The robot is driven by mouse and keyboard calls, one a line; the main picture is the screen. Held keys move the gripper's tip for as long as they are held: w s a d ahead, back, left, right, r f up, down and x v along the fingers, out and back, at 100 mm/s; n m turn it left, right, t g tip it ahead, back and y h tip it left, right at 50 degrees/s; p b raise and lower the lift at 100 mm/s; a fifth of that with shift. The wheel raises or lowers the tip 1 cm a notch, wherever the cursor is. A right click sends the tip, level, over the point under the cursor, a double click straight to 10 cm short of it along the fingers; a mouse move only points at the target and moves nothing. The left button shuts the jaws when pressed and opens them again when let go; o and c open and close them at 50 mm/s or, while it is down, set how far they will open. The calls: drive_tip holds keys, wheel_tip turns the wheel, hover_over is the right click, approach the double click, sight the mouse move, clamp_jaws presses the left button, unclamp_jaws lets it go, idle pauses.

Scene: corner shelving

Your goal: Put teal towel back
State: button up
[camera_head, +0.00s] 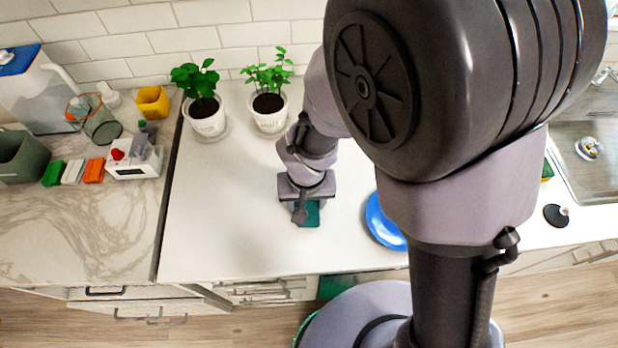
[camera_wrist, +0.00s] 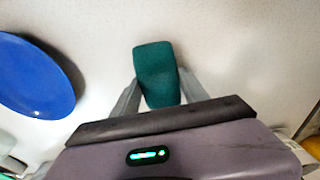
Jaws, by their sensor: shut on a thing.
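A teal towel (camera_head: 313,216) shows beneath my gripper (camera_head: 304,213), over the white counter in the middle of the head view. In the wrist view the towel (camera_wrist: 155,70) is a small folded teal block between the two grey fingers of my gripper (camera_wrist: 157,88). The gripper is shut on it. The towel's near end is hidden by the gripper body. I cannot tell whether the towel touches the counter.
A blue plate (camera_head: 381,226) lies right of the gripper, partly behind my arm. Two potted plants (camera_head: 207,122) (camera_head: 268,110) stand at the back wall. Coloured blocks (camera_head: 73,172) and a white device (camera_head: 134,165) are on the left marble counter. The white counter left of the gripper is clear.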

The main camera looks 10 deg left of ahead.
drive_tip(key=shift+r, duration=0.15)
drive_tip(key=shift+f, duration=0.2)
drive_tip(key=o, duration=1.2)
